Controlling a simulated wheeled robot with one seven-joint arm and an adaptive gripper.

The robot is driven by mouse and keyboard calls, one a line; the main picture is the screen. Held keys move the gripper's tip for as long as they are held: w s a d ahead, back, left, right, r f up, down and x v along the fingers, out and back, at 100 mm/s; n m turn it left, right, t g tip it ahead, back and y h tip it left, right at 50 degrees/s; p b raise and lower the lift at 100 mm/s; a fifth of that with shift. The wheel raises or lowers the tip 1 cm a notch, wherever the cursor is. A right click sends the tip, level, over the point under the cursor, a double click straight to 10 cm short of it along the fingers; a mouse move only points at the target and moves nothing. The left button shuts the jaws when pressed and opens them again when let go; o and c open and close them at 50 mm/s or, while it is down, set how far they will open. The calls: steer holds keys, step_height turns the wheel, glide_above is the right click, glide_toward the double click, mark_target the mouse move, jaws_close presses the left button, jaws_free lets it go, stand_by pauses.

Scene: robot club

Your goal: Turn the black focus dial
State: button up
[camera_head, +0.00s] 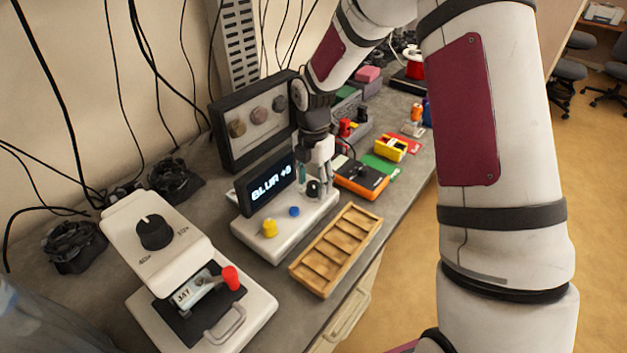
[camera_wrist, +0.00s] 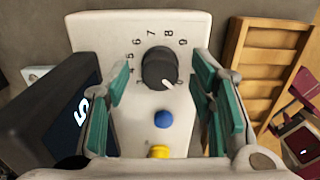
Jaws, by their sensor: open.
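The black focus dial (camera_wrist: 160,68) sits on a white panel with printed numbers around it, and its white pointer mark faces lower right. In the head view the dial (camera_head: 313,188) is on the white box (camera_head: 262,244) beside a screen (camera_head: 267,183) reading "BLUR" and a value I cannot read surely. My gripper (camera_head: 315,176) is above the dial. In the wrist view my gripper (camera_wrist: 162,95) is open, with a green finger pad on each side of the dial and gaps between. A blue button (camera_wrist: 163,119) and a yellow button (camera_wrist: 159,152) are on the same panel.
A wooden slotted tray (camera_head: 336,250) lies just right of the box. An orange-and-black device (camera_head: 361,179) stands behind it. A white machine with another black dial (camera_head: 154,232) and a red-knobbed lever (camera_head: 230,278) stands at front left. Cables hang along the wall.

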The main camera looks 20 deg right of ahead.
steer(key=shift+c, duration=0.2)
steer(key=c, duration=1.1)
steer(key=shift+c, duration=0.2)
